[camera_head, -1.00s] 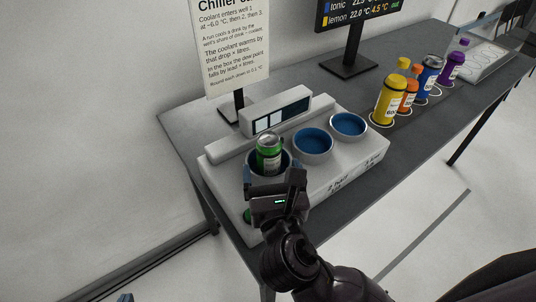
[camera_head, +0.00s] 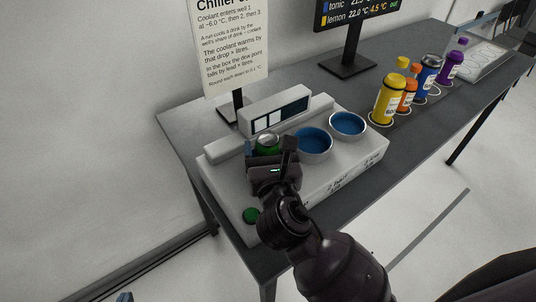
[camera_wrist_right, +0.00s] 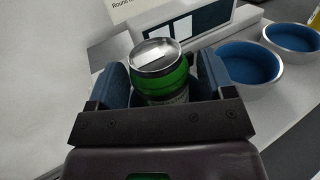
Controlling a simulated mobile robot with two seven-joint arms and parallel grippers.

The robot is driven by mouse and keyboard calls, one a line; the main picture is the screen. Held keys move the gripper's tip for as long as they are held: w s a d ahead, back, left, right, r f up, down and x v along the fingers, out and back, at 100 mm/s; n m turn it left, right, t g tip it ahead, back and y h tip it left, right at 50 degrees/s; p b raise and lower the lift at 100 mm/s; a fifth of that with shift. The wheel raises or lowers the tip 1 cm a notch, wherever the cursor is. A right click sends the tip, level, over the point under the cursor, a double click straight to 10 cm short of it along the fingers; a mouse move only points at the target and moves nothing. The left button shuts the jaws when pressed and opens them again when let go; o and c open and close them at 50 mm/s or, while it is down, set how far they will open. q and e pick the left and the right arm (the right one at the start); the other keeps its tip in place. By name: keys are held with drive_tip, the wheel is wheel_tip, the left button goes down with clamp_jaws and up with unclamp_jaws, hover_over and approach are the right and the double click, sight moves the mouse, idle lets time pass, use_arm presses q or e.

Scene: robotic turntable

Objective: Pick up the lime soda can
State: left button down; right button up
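The lime soda can (camera_head: 267,142) is green with a silver top and stands upright at the leftmost well of the chiller. Its lower part is hidden behind my right gripper (camera_head: 270,150). In the right wrist view the can (camera_wrist_right: 165,75) stands between the two blue-padded fingers of my right gripper (camera_wrist_right: 163,88). The fingers are open around it, with a narrow gap visible at the right side. Of my left gripper (camera_head: 125,297), only a small blue tip seems to show at the bottom left edge; its opening cannot be seen.
The white chiller (camera_head: 330,165) has two empty blue-lined wells to the right and a green button (camera_head: 251,215) in front. A display stands behind the wells. Yellow (camera_head: 388,100), orange (camera_head: 408,95), blue (camera_head: 429,75) and purple (camera_head: 452,67) containers stand further right on the grey table.

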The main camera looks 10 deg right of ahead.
drive_tip(key=c, duration=0.9)
